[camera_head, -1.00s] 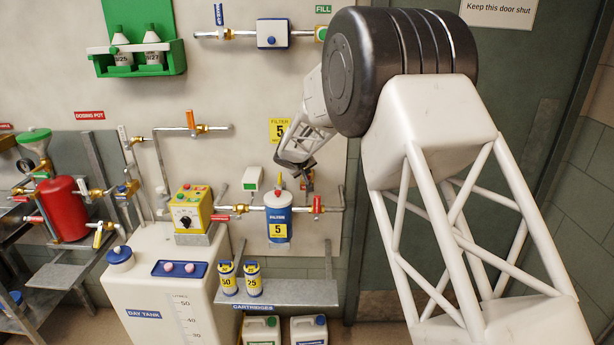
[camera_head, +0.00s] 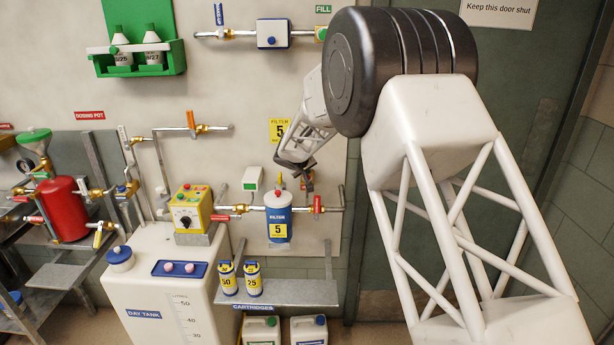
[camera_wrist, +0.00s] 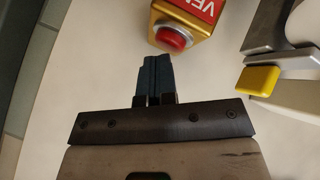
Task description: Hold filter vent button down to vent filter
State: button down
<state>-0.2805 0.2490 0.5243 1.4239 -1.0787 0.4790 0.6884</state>
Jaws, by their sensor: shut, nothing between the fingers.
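The vent button is a red round button (camera_wrist: 173,40) on the end of a gold block with a red label (camera_wrist: 195,12), cut off at the top of the wrist view. My gripper (camera_wrist: 155,60) is shut and empty, its dark blue fingertips just below and left of the button in that view. I cannot tell whether they touch it. In the head view my gripper (camera_head: 293,163) is near the wall, above the blue filter housing (camera_head: 278,220) marked 5. The gold block is mostly hidden behind the gripper there.
A yellow-tipped lever (camera_wrist: 258,80) lies to the right of my fingers in the wrist view. In the head view a pipe with a red-handled valve (camera_head: 317,204) runs right of the filter.

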jog(key=shift+r, duration=1)
jog(key=shift+r, duration=0.1)
jog(key=shift+r, duration=2.35)
